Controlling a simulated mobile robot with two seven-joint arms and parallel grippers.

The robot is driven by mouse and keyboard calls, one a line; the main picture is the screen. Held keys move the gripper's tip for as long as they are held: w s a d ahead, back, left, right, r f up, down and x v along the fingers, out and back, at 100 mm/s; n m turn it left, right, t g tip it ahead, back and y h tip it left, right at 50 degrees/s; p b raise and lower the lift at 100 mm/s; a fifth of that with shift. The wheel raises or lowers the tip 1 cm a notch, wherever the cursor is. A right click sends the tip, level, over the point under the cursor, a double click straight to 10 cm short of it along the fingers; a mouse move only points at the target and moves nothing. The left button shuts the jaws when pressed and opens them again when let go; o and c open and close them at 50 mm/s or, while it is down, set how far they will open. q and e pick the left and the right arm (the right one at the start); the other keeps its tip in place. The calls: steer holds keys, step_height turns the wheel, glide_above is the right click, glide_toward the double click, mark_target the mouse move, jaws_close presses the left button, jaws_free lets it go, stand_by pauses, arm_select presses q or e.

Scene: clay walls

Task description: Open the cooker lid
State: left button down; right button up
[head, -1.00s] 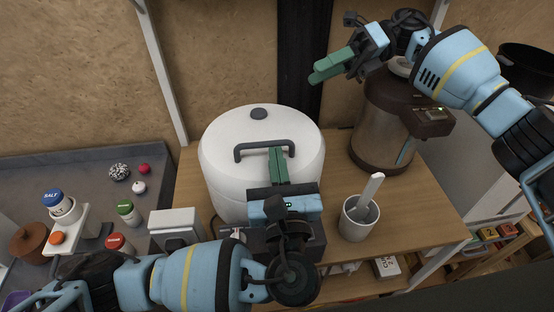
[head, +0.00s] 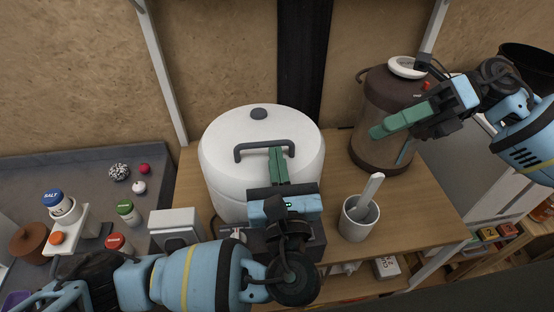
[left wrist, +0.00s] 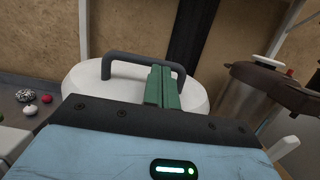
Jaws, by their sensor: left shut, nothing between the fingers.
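The cooker (head: 232,170) is a round white appliance on the wooden table, and its lid (head: 222,132) looks closed. A dark grey bar handle (head: 262,145) spans the lid's front; it also shows in the left wrist view (left wrist: 140,57). My left gripper (head: 277,153) is over the front of the cooker, its green fingers together and empty. The fingertips are right by the handle's right half; I cannot tell whether they touch it. In the left wrist view the fingers (left wrist: 162,72) point at the lid. My right gripper (head: 374,132) is in front of the brown dispenser, green fingers close together.
The brown dispenser (head: 385,105) stands on the table to the right of the cooker. A white cup with a utensil (head: 358,222) stands at the front right. A white box (head: 175,222) is at the front left. Jars and small balls lie on the grey counter (head: 85,170).

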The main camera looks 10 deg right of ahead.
steer(key=s+d+f+m+g+h, duration=0.1)
steer(key=s+d+f+m+g, duration=0.1)
steer(key=s+f+m, duration=0.85)
steer(key=s+d+f+m+g+h, duration=0.1)
steer(key=s+f+m+g, duration=0.25)
steer(key=s+f, duration=1.25)
steer(key=w+a+f+m+t, duration=0.3)
steer(key=a+f+m+t, duration=0.1)
steer(key=f, duration=0.4)
steer(key=w+a+f+m+t, duration=0.3)
steer(key=w+a+f+m, duration=0.15)
steer(key=f, duration=0.25)
steer(key=w+a+f+m+t, duration=0.2)
steer(key=a+f+m+t, duration=0.15)
steer(key=f, duration=0.45)
steer(key=w+a+m+t+h, duration=0.1)
steer(key=w+a+m+t, duration=0.2)
steer(key=a+m+t, duration=0.35)
steer(key=s+d+r+m+t+h, duration=0.1)
steer(key=s+d+m+h, duration=0.3)
steer(key=d+m+h, duration=0.6)
steer(key=d, duration=0.4)
steer(key=shift+s+r+h, duration=0.15)
steer(key=shift+r+h, duration=0.15)
